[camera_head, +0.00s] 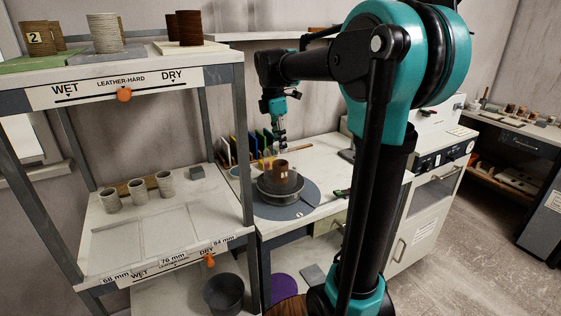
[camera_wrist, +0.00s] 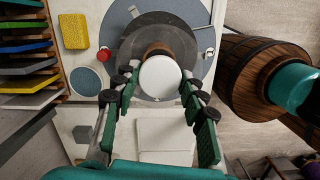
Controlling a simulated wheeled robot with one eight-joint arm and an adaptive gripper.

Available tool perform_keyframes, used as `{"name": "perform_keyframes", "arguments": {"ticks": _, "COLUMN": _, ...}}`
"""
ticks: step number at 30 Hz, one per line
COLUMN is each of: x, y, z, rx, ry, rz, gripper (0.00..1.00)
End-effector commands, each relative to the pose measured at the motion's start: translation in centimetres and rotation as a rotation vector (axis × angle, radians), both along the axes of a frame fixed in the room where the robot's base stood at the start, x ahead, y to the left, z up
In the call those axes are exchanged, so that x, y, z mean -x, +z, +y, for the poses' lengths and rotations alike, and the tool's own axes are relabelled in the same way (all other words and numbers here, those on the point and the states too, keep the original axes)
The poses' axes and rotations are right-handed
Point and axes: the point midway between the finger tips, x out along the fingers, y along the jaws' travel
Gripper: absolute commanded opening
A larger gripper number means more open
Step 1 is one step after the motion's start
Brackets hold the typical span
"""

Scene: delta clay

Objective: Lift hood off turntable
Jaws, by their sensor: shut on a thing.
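The hood (camera_wrist: 161,78) shows in the wrist view as a white round top between my gripper's (camera_wrist: 159,84) green fingers. They are shut on it. In the head view my gripper (camera_head: 279,138) hangs above the turntable (camera_head: 279,191), and a pale part shows between its fingers. A brown ringed pot (camera_head: 281,171) stands on the turntable, below the gripper and apart from it. In the wrist view the hood hides most of the pot; only a brown edge (camera_wrist: 158,49) shows behind it. The hood's lower edge is too small to make out.
A grey-blue round plate (camera_head: 311,197) lies under the turntable on the white bench (camera_head: 333,159). Coloured boards (camera_head: 240,147) stand in a rack behind. The shelf unit (camera_head: 245,150) with several cups rises close on the left. A yellow sponge (camera_wrist: 73,31) lies beside the plate.

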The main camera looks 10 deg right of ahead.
Motion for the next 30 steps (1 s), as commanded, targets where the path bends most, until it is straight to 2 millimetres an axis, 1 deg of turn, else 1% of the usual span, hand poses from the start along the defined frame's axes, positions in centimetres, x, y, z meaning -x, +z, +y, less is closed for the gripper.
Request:
{"name": "perform_keyframes", "arguments": {"ticks": 1, "x": 0.0, "y": 0.0, "z": 0.0, "rx": 0.0, "ry": 0.0, "rz": 0.0, "gripper": 0.19}}
{"name": "perform_keyframes", "arguments": {"ticks": 3, "x": 0.0, "y": 0.0, "z": 0.0, "rx": 0.0, "ry": 0.0, "rz": 0.0, "gripper": 0.1}}
{"name": "perform_keyframes", "arguments": {"ticks": 6, "x": 0.0, "y": 0.0, "z": 0.0, "rx": 0.0, "ry": 0.0, "rz": 0.0, "gripper": 0.0}}
{"name": "perform_keyframes", "arguments": {"ticks": 14, "x": 0.0, "y": 0.1, "z": 0.0, "rx": 0.0, "ry": 0.0, "rz": 0.0, "gripper": 0.0}}
{"name": "perform_keyframes", "arguments": {"ticks": 17, "x": 0.0, "y": 0.3, "z": 0.0, "rx": 0.0, "ry": 0.0, "rz": 0.0, "gripper": 0.0}}
{"name": "perform_keyframes", "arguments": {"ticks": 20, "x": 0.0, "y": 1.0, "z": 0.0, "rx": 0.0, "ry": 0.0, "rz": 0.0, "gripper": 0.0}}
{"name": "perform_keyframes", "arguments": {"ticks": 23, "x": 0.0, "y": 2.4, "z": 0.0, "rx": 0.0, "ry": 0.0, "rz": 0.0, "gripper": 0.0}}
{"name": "perform_keyframes", "arguments": {"ticks": 26, "x": 0.0, "y": 4.5, "z": 0.0, "rx": 0.0, "ry": 0.0, "rz": 0.0, "gripper": 0.0}}
{"name": "perform_keyframes", "arguments": {"ticks": 30, "x": 0.0, "y": 8.7, "z": 0.0, "rx": 0.0, "ry": 0.0, "rz": 0.0, "gripper": 0.0}}
